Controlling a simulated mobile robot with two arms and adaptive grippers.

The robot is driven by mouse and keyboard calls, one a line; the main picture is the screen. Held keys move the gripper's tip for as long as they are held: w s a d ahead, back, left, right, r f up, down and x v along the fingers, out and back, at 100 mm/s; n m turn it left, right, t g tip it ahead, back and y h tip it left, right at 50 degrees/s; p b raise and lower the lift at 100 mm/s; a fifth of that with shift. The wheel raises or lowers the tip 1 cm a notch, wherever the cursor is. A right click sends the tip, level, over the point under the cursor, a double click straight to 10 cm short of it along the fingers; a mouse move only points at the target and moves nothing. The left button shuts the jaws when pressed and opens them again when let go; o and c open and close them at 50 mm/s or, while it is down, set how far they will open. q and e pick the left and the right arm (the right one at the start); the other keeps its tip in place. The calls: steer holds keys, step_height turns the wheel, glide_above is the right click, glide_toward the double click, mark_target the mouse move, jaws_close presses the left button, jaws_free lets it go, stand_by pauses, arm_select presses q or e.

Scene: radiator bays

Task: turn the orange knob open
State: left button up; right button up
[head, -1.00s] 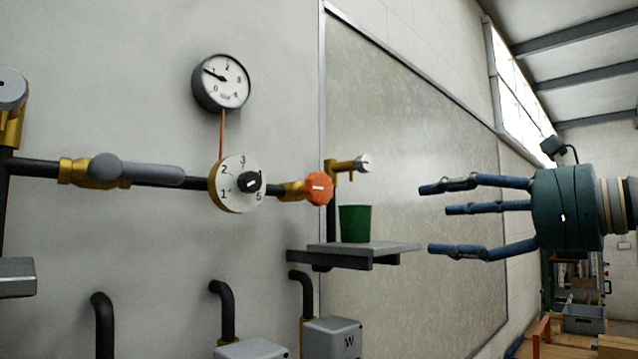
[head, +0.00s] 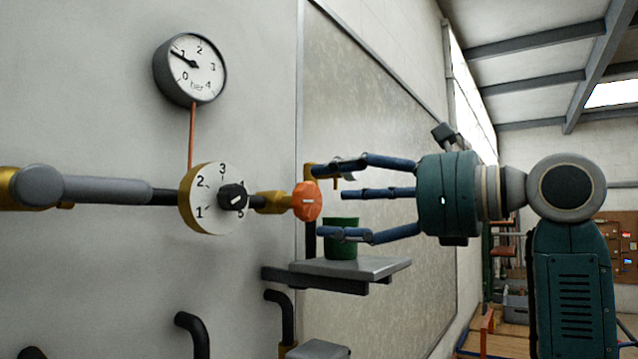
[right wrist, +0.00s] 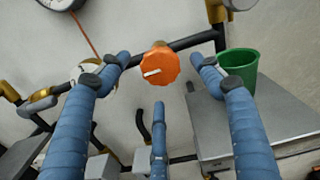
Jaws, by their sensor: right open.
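The orange knob (head: 307,201) sits on the end of a brass valve on the dark pipe, facing out from the wall. It also shows in the right wrist view (right wrist: 159,66), with a white mark across its face. My right gripper (head: 328,197) is open, its blue fingers pointing at the knob from the right and spread above and below it. In the right wrist view its fingers (right wrist: 161,85) lie around the knob's direction with nothing between them. I cannot tell whether any fingertip touches the knob. My left gripper is out of view.
A numbered white dial (head: 210,199) with a black knob is left of the orange knob. A pressure gauge (head: 190,69) hangs above. A green cup (head: 341,246) stands on a grey shelf (head: 352,268) below my fingers, close to the lower one. A brass tap (head: 311,172) is behind them.

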mark_target(313, 199)
steer(key=p+x, duration=0.1)
steer(key=x, duration=0.3)
steer(key=shift+a, duration=0.15)
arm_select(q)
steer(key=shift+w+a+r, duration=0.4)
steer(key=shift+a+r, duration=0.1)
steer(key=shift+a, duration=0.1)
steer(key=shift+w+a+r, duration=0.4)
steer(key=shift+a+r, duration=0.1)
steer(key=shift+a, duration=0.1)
arm_select(e)
steer(key=c, duration=1.1)
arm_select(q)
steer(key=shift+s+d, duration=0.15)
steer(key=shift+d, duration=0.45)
arm_select(e)
steer(key=shift+c, duration=0.2)
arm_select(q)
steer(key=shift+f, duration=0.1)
